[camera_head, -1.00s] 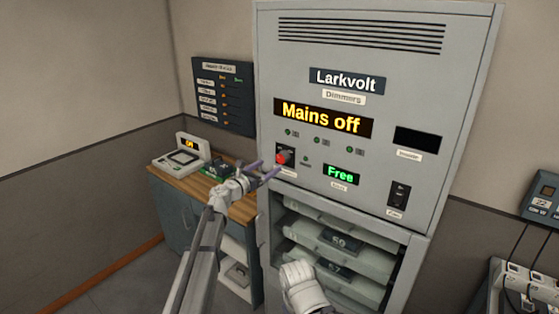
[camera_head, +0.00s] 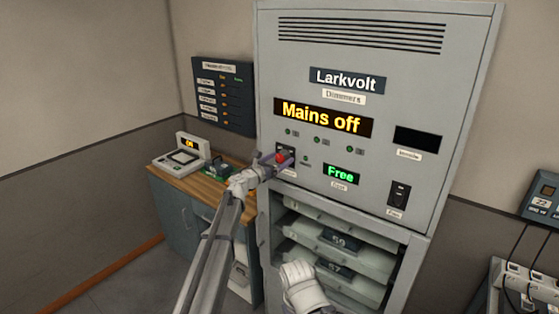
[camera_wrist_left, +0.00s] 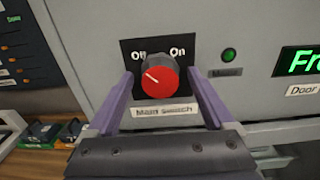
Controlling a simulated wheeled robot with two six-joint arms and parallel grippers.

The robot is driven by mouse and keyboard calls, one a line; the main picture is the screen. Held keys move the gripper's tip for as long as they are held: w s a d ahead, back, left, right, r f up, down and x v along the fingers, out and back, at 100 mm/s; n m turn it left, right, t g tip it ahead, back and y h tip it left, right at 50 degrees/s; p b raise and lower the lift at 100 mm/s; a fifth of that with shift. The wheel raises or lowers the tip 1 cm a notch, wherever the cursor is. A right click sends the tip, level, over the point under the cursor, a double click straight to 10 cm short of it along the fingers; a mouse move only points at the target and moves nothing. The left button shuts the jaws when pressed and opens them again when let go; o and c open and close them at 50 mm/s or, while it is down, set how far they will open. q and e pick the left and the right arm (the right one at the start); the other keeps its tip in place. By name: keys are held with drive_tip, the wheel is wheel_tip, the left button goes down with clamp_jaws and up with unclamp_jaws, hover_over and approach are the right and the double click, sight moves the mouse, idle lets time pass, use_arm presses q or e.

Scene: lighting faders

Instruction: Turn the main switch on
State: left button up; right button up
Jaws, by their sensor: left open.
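The main switch (camera_wrist_left: 161,80) is a round red knob on a black plate marked "Off" and "On" in the left wrist view. Its white pointer line points to the upper left, toward "Off". In the head view the red knob (camera_head: 282,156) is at the left of the grey Larkvolt cabinet. My left gripper (camera_wrist_left: 163,90) is open, with its purple fingers on either side of the knob; whether they touch it I cannot tell. It also shows in front of the knob in the head view (camera_head: 279,162). The display (camera_head: 323,116) reads "Mains off".
A green "Free" display (camera_head: 341,174) and a black rocker switch (camera_head: 399,194) are right of the knob. Open shelves with dimmer modules (camera_head: 340,238) lie below. A wooden-topped side table (camera_head: 222,189) stands at the left. My other arm's pale link (camera_head: 302,284) is at the bottom centre.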

use_arm(q)
drive_tip(key=shift+c, duration=0.4)
drive_tip(key=c, duration=1.3)
drive_tip(key=m, duration=0.9)
drive_tip(key=shift+m, duration=0.3)
drive_tip(key=m, duration=0.4)
drive_tip(key=shift+m, duration=2.1)
